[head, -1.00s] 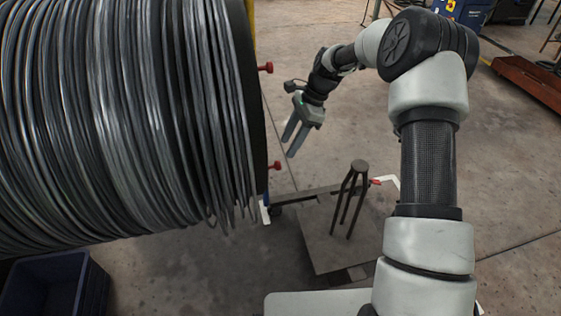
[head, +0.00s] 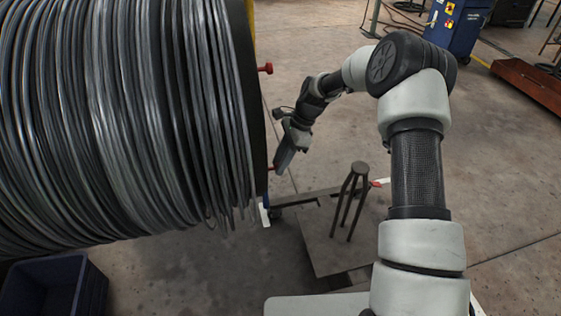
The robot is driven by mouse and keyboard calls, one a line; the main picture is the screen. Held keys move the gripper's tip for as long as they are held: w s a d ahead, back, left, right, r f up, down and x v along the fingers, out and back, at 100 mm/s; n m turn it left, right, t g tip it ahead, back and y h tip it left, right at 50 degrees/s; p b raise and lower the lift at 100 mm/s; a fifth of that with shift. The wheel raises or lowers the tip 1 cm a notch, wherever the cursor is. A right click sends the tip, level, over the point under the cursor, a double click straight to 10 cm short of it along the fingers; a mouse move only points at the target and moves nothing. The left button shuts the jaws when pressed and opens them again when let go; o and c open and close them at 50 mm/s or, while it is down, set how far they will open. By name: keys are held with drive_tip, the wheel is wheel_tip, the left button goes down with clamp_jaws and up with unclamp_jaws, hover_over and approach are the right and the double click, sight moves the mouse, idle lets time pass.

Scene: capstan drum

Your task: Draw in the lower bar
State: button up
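The large drum (head: 110,120), wound with grey wire, fills the left of the head view. Two red-ended bars stick out to the right from its dark flange (head: 253,90). The upper bar (head: 265,68) is in plain sight. The lower bar (head: 270,168) shows only in part, with my gripper's fingertips at its outer end. My gripper (head: 281,164) points down and left. Its fingers overlap in this view, so I cannot tell how far apart they are or whether they touch the bar.
A dark stool-like stand (head: 350,200) stands on a flat plate (head: 345,240) below and right of my gripper. A dark blue bin (head: 55,285) sits at lower left.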

clamp_jaws()
wheel_tip(320, 180, up, 19)
drive_tip(key=p, duration=1)
drive_tip(key=shift+w+p, duration=0.2)
drive_tip(key=shift+p, duration=0.2)
drive_tip(key=o, duration=0.7)
unclamp_jaws()
drive_tip(key=shift+o, duration=0.6)
drive_tip(key=shift+s, duration=0.15)
drive_tip(key=shift+f, duration=0.15)
